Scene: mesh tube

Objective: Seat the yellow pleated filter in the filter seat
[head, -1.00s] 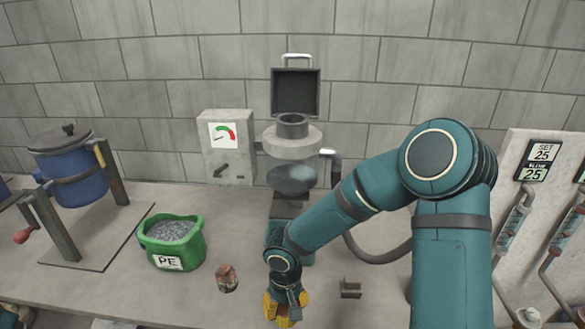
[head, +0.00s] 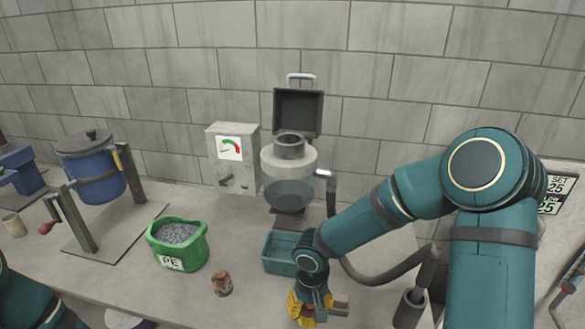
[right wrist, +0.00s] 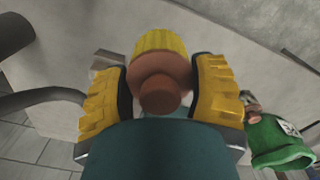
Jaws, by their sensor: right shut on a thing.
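The yellow pleated filter (right wrist: 160,42) shows in the right wrist view between my right gripper's pads, with a brownish round knob end towards the camera. My right gripper (right wrist: 160,88) is shut on it. My left gripper is out of view.
A teal bin (head: 278,262) sits just behind and left of the right gripper. A gauge box (head: 233,158) adjoins the vessel.

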